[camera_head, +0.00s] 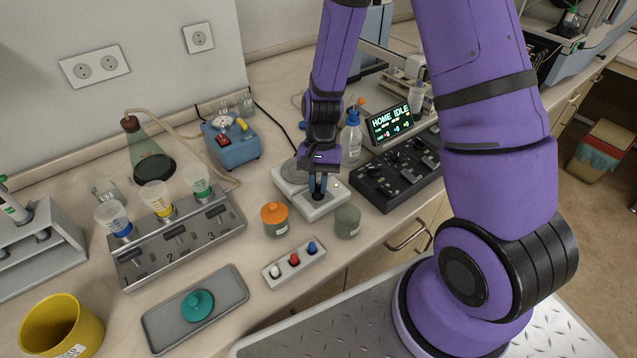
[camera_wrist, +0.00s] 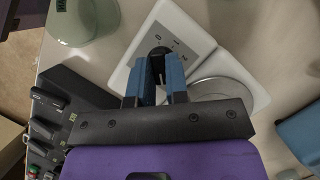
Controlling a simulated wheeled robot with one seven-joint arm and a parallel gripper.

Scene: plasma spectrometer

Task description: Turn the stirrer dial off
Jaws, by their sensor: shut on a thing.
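The stirrer (camera_head: 325,208) is a white box on the bench with a round metal plate at its back, partly hidden by my arm in the head view. In the wrist view its white body (camera_wrist: 205,40) shows, with the round metal plate (camera_wrist: 222,92) beside a grey control panel. The black stirrer dial (camera_wrist: 158,54) sits on that panel, between my fingertips. My gripper (camera_head: 318,188) points down at the front of the stirrer and is shut on the dial. It also shows in the wrist view (camera_wrist: 157,72), with blue fingers on both sides of the dial. The dial's pointer setting is hard to read.
A black control box (camera_head: 395,170) with knobs and a "HOME IDLE" screen (camera_head: 390,122) stands to the right. An orange-lidded jar (camera_head: 274,219) and a greenish jar (camera_head: 347,221) stand close in front. A blue pump (camera_head: 232,143) is behind left.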

